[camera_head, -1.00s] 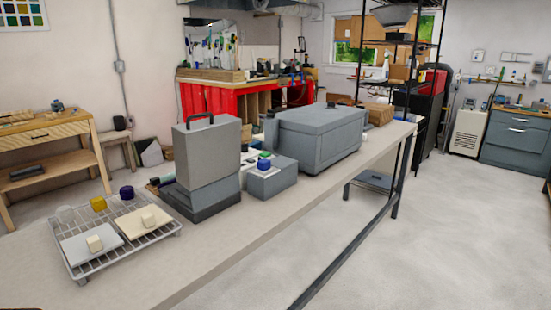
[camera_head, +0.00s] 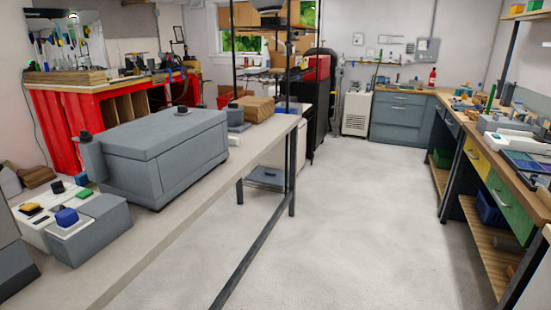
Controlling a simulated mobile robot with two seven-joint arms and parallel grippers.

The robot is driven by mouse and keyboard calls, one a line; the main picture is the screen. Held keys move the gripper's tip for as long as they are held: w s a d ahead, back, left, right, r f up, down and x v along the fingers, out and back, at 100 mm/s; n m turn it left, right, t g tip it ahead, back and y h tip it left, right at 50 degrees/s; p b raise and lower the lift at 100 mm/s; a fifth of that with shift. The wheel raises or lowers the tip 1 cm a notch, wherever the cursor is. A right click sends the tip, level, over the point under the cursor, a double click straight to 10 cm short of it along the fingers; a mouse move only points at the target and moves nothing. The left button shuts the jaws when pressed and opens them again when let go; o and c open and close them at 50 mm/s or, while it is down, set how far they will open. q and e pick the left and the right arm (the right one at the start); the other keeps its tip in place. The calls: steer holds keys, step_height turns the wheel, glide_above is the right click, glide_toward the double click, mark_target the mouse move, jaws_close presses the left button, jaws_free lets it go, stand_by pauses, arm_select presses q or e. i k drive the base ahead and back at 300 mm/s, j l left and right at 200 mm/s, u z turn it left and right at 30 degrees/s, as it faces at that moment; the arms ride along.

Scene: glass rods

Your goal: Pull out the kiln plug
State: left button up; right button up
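A large grey box with a slanted lid, which looks like the kiln (camera_head: 165,150), stands on the long workbench (camera_head: 190,205) left of centre. A small black knob (camera_head: 86,135) sits on top of a grey block at its left end. Another dark knob (camera_head: 181,109) shows at its far top edge. I cannot tell which of these, if either, is the kiln plug. Neither of my grippers is in view.
Left of the kiln are a grey box with a blue knob (camera_head: 67,216) and a white unit with coloured knobs (camera_head: 42,207). Brown blocks (camera_head: 255,108) lie beyond the kiln. Open floor (camera_head: 350,220) lies right of the bench. A second workbench (camera_head: 490,150) lines the right wall.

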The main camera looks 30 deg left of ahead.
mark_target(67, 218)
steer(key=i+z, duration=0.25)
steer(key=i, duration=0.8)
steer(key=j+z, duration=0.15)
steer(key=z, duration=7.7)
steer(key=k, duration=0.05)
